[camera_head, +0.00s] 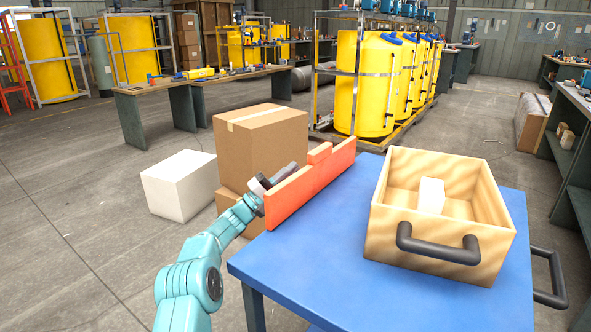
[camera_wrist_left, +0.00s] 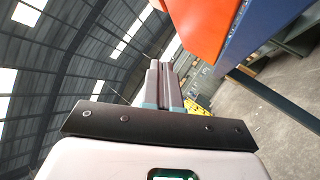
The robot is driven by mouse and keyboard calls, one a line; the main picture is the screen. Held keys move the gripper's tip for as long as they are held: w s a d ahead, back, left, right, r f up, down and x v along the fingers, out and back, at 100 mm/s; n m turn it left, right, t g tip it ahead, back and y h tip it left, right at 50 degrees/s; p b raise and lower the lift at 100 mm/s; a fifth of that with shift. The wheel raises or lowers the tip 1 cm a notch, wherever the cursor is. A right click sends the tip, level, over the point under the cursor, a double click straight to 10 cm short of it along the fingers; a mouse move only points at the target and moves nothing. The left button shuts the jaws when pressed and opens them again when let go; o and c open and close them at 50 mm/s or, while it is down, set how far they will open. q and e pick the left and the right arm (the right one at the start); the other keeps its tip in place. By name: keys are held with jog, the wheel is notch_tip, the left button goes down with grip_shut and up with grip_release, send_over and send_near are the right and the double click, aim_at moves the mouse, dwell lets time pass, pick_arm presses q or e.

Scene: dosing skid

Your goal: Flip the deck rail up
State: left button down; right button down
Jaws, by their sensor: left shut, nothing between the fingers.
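The orange-red deck rail (camera_head: 312,182) stands along the left edge of the blue cart deck (camera_head: 330,255), its face rising above the deck top. My left gripper (camera_head: 291,172) is on the outer, left side of the rail, near its top edge, with its fingers partly hidden behind the rail. In the left wrist view the fingers (camera_wrist_left: 163,85) are together with nothing between them. The rail (camera_wrist_left: 203,27) shows just beyond and to the right of them there, and I cannot tell whether they touch. My right gripper is in neither view.
A wooden box (camera_head: 480,215) with dark handles and a white block (camera_head: 431,195) inside stands on the deck's right side. Cardboard boxes (camera_head: 262,140) and a white box (camera_head: 180,186) stand left of the cart. The front left of the deck is clear.

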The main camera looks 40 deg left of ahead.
pick_arm(q)
jog(key=shift+a+f+b, duration=0.25)
jog(key=shift+a+f, duration=0.05)
jog(key=shift+f, duration=0.2)
jog(key=shift+a+f+b, duration=0.2)
jog(key=shift+a+f, duration=0.1)
jog(key=shift+f, duration=0.2)
jog(key=f+b, duration=0.1)
jog(key=a+f+b, duration=0.1)
jog(key=f, duration=0.1)
jog(key=a+f+b, duration=0.1)
jog(key=shift+s+a+f, duration=0.15)
jog(key=shift+s+a, duration=0.05)
dwell(0.4)
